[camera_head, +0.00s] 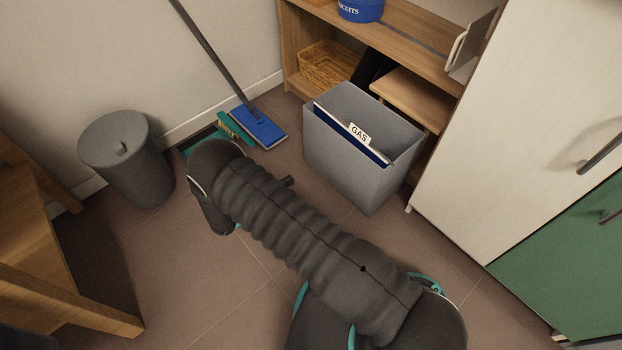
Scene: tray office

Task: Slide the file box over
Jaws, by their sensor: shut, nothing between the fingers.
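The file box (345,165) is a grey open-topped bin on the tiled floor, right of centre, upright in front of the wooden shelf. A dark blue and white folder (340,128) with a tab reading "GAS" stands inside it. My arm in its dark ribbed sleeve crosses the lower middle of the view. The tip is shut and empty; the rest of the gripper is hidden under the arm.
A wooden shelf (413,98) with a wicker basket (329,64) stands behind the box. A white and green cabinet (520,110) is close on its right. A blue mop (257,127), green brush (235,128) and grey bin (125,160) stand left. Floor left of the box is mostly clear.

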